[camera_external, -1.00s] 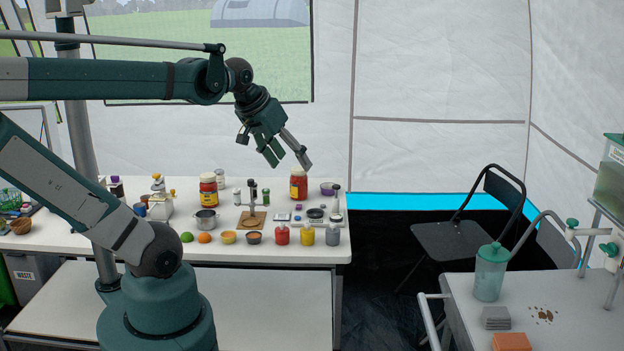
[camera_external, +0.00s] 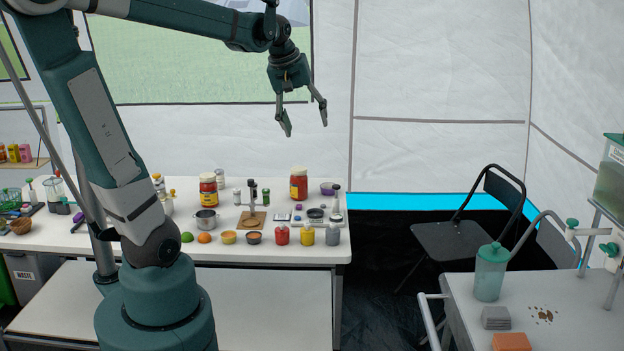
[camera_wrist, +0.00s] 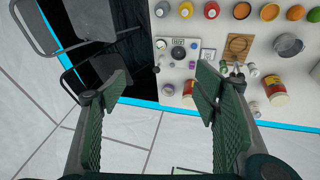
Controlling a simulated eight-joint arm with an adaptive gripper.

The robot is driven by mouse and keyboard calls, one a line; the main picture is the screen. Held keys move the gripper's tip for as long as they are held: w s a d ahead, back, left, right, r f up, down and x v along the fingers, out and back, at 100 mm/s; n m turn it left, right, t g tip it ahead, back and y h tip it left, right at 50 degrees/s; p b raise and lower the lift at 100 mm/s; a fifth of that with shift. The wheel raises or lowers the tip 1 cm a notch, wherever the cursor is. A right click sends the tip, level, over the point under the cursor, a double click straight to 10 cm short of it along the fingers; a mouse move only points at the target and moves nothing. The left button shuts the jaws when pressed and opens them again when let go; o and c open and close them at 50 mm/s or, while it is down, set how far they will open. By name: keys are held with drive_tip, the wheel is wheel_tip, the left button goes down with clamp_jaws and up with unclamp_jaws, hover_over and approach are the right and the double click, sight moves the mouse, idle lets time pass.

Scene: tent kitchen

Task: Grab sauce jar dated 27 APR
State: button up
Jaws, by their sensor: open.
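Two red sauce jars with yellow labels stand on the white table. The left jar (camera_external: 208,191) is behind the metal pot, and the right jar (camera_external: 299,184) is near the table's back right. In the wrist view, one jar (camera_wrist: 275,90) is at the right and the other jar (camera_wrist: 188,94) is partly hidden by a finger. The dates on the labels are too small to read. My gripper (camera_external: 306,128) is open and empty, high above the table's right end and clear of both jars. It also shows in the wrist view (camera_wrist: 160,95).
A metal pot (camera_external: 206,220), a wooden board with a stand (camera_external: 252,218) and several small bottles and bowls crowd the table (camera_external: 290,258). A black chair (camera_external: 450,238) stands right of it. A side table (camera_external: 560,310) is at the lower right.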

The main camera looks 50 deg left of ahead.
drive_tip(key=w+a+n+g+p, duration=0.1)
drive_tip(key=w+a+n, duration=0.2)
drive_tip(key=w+a, duration=0.25)
drive_tip(key=n+g+h+p, duration=0.2)
drive_tip(key=n+g+p, duration=0.15)
drive_tip(key=n, duration=0.75)
hover_over(298, 169)
wheel_tip(298, 169, down, 8)
drive_tip(key=shift+t, duration=0.35)
drive_tip(key=f, duration=1.9)
drive_tip(key=shift+w+a+f, duration=0.15)
drive_tip(key=shift+a+f, duration=0.05)
drive_tip(key=shift+f, duration=0.3)
drive_tip(key=shift+w+d+f, duration=0.1)
drive_tip(key=shift+d+f, duration=0.05)
drive_tip(key=shift+f, duration=1.1)
